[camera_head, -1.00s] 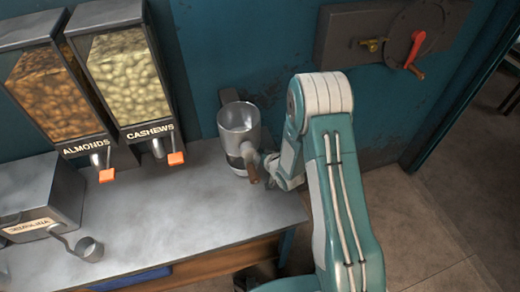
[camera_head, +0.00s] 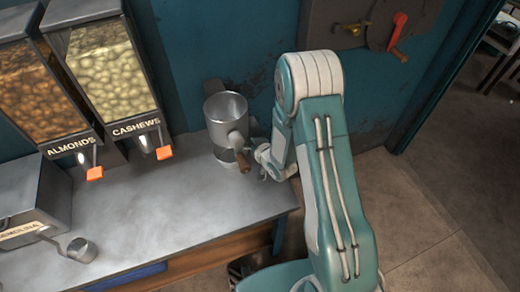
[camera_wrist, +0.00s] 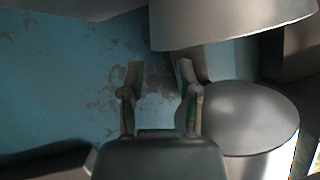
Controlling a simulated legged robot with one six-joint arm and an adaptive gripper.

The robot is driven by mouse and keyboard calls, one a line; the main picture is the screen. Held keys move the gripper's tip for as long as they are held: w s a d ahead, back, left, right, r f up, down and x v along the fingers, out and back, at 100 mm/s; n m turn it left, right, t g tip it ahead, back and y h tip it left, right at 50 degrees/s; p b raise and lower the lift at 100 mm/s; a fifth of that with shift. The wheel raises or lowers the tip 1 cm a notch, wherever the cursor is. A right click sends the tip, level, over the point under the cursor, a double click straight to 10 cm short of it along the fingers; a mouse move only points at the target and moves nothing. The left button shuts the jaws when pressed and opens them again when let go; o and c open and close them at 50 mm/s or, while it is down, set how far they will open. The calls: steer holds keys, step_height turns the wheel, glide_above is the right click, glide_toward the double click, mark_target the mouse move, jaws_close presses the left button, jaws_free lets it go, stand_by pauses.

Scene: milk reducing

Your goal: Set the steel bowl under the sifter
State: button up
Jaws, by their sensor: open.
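The steel sifter (camera_head: 222,110), a cup with a side knob and brown handle, is mounted at the wall over the counter's right end. Its lower rim shows large in the wrist view (camera_wrist: 225,30). A round, smooth grey metal form (camera_wrist: 240,115) is below it, right of my fingers; I cannot tell if this is the steel bowl or a stand. My gripper (camera_wrist: 158,70) is open, with nothing between its fingers, facing the blue wall. In the head view, my gripper is beside the sifter's lower right, mostly hidden by my arm.
Almond (camera_head: 37,88) and cashew (camera_head: 104,68) dispensers hang at left. A semolina bin (camera_head: 30,205) and a metal scoop (camera_head: 82,249) are on the counter (camera_head: 155,205). Mid-counter is clear. A dark container (camera_head: 250,265) is below its right end. A red-handled valve panel (camera_head: 365,22) is on the wall.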

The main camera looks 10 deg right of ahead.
steer(key=v, duration=1)
steer(key=s+d+r+g+h, duration=0.1)
steer(key=d+r+g+h, duration=0.15)
steer(key=r, duration=0.65)
steer(key=s+d+r+g+h, duration=0.1)
steer(key=s+d+r+h, duration=0.15)
steer(key=r, duration=0.55)
steer(key=s+r+g, duration=0.1)
steer(key=s+r, duration=0.4)
steer(key=s, duration=0.4)
steer(key=s+r+m+g, duration=0.1)
steer(key=s+r+g, duration=0.1)
steer(key=s+r, duration=0.4)
steer(key=s, duration=0.3)
steer(key=shift+s+a, duration=0.35)
steer(key=shift+a, duration=0.05)
steer(key=shift+g, duration=0.25)
